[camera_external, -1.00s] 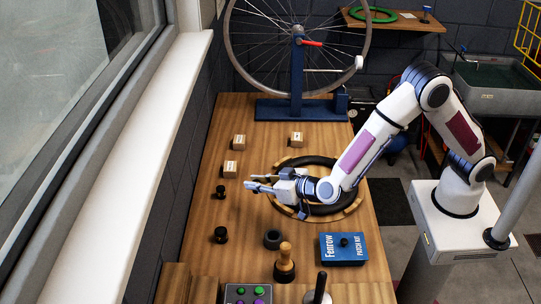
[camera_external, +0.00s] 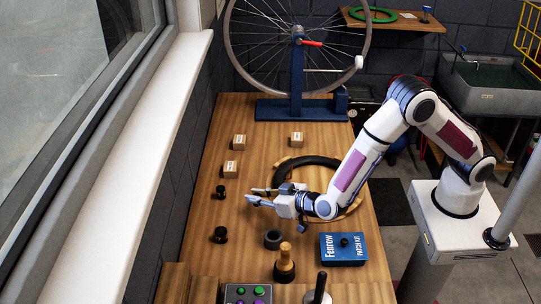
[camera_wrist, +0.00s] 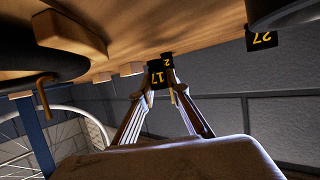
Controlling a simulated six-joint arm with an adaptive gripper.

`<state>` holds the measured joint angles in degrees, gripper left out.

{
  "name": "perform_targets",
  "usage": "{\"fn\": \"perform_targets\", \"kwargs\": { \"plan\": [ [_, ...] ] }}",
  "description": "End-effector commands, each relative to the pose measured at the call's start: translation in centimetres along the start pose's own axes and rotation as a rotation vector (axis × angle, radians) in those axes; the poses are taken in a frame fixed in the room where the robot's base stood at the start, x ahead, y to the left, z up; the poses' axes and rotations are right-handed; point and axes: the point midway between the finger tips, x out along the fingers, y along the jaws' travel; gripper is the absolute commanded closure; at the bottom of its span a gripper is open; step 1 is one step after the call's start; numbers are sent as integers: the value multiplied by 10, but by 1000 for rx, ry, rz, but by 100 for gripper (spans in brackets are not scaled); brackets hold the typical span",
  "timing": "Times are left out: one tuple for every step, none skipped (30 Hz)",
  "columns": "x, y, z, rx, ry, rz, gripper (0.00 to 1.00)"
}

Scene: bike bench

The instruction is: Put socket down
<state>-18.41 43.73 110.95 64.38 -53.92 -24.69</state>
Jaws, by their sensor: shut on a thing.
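My gripper (camera_external: 258,195) reaches left over the wooden bench, above its middle. In the wrist view my gripper (camera_wrist: 160,82) has its two fingers closed on a black socket (camera_wrist: 155,75) marked 17 in yellow. That socket cannot be made out clearly between the fingers in the external view. In the wrist view, another black socket (camera_wrist: 167,58) shows just behind the held one, its marking partly hidden. A black socket marked 27 (camera_wrist: 262,39) is at the upper right. In the external view, black sockets stand on the bench at left (camera_external: 220,192) and nearer (camera_external: 220,235).
A wooden-handled tool (camera_external: 284,265) and a blue patch kit box (camera_external: 343,249) stand nearer. A tyre (camera_external: 315,165) lies beneath my arm. Small wooden blocks (camera_external: 230,169) stand farther back, before the wheel stand (camera_external: 300,109).

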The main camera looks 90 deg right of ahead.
Motion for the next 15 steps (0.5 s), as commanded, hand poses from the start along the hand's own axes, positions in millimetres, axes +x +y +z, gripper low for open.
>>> {"fn": "perform_targets", "kwargs": {
  "plan": [
    [2,0,5,-2,0,1,100],
    [3,0,8,-2,0,1,100],
    [5,0,12,-2,-1,1,100],
    [6,0,14,-1,-1,1,100],
    [7,0,16,-1,0,0,100],
    [8,0,18,-2,0,0,100],
    [8,0,20,-2,0,0,100],
    [9,0,21,-1,0,0,100],
    [9,0,22,-1,0,0,100],
    [10,0,23,0,0,0,100],
    [10,0,23,0,0,0,100],
    [10,0,23,0,0,0,100],
    [10,0,23,0,1,0,100],
    [10,0,23,0,1,0,100],
    [10,0,23,0,1,0,100]
  ]
}}
